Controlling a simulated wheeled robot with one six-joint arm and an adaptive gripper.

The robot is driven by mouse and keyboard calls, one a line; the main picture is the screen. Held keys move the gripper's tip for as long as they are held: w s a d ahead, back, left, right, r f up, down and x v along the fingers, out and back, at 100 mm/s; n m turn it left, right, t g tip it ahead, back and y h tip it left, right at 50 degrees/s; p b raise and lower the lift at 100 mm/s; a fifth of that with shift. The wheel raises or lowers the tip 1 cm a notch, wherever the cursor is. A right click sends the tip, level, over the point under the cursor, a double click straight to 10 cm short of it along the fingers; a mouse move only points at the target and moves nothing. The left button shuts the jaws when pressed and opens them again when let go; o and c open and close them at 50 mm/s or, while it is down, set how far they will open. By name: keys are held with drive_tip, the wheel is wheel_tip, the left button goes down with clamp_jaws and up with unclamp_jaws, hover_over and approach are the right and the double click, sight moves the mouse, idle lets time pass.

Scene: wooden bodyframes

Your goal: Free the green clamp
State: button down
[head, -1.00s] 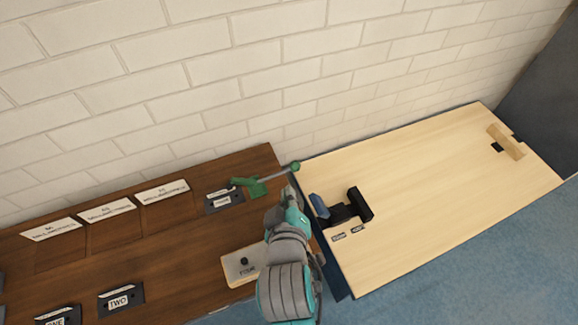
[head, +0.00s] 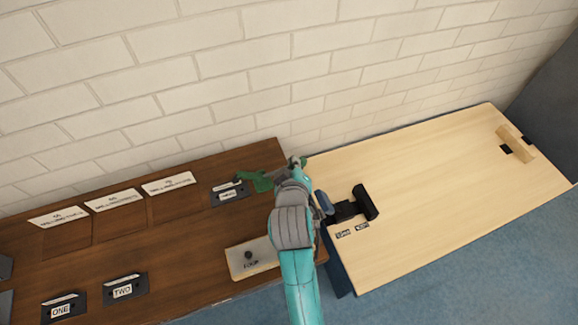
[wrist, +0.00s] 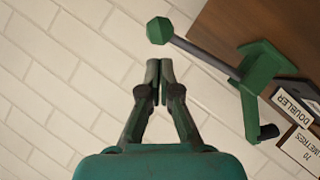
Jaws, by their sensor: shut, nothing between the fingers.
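The green clamp (head: 262,182) stands at the back right of the dark brown table, beside a small dark labelled holder (head: 229,193). In the wrist view the clamp's green body (wrist: 262,80) is at the right, with a grey rod (wrist: 205,56) ending in a green knob (wrist: 159,30). My gripper (wrist: 156,68) is shut and empty, its fingertips pointing towards the knob and appearing just short of it. In the head view my gripper (head: 297,164) is by the table's right edge, and my arm hides most of the rod.
A pale wooden table (head: 440,190) stands to the right, with a black fixture (head: 367,203) near its left end and a wooden piece (head: 514,144) at the far end. A light block (head: 252,258) sits in front of the clamp. A brick wall (head: 300,60) rises close behind.

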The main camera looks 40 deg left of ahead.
drive_tip(key=shift+w+d+f, duration=0.1)
drive_tip(key=shift+w+f, duration=0.35)
drive_tip(key=shift+f, duration=0.1)
drive_tip(key=shift+f, duration=0.1)
